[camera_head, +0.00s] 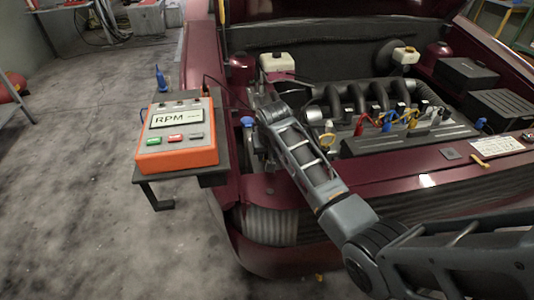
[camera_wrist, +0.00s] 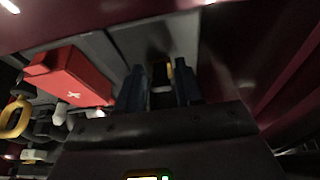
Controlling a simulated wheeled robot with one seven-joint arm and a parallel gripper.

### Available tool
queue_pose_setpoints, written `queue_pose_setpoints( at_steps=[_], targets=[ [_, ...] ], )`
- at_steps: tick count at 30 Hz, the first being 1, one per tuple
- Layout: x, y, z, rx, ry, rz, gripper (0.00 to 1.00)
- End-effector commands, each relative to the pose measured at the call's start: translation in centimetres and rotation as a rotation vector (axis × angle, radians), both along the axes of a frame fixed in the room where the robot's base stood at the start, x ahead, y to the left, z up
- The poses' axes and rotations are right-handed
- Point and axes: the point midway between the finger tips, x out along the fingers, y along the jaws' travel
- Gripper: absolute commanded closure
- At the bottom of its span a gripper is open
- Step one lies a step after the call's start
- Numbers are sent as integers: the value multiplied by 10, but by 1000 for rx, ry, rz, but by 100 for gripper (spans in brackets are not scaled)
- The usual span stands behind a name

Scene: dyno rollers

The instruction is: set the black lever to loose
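In the wrist view, the two dark blue-grey fingers of my gripper (camera_wrist: 157,88) stand apart. A dark piece with a yellow-orange edge (camera_wrist: 169,70) shows in the gap between them. I cannot tell whether it is the black lever, or whether the fingers touch it. In the head view, my arm reaches over the front edge of the dark red car (camera_head: 285,185) into the left side of its engine bay. The gripper's fingers are too small and dark there to make out. I cannot pick out the black lever for sure in either view.
An orange box marked RPM (camera_head: 178,135) sits on a dark shelf (camera_head: 222,160) left of my arm. The black engine (camera_head: 385,105) with coloured leads lies to the right. In the wrist view, a red box (camera_wrist: 70,75) and a yellow ring (camera_wrist: 15,118) are at the left.

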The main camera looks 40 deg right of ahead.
Motion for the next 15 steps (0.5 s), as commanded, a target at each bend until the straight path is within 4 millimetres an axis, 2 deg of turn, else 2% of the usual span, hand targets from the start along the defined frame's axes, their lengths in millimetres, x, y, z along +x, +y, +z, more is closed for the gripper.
queue_pose_setpoints(
  at_steps=[1,10,15],
  targets=[
    [0,0,0,0,0,0,69],
    [0,0,0,1,1,0,98],
    [0,0,1,5,10,0,100]
  ],
)
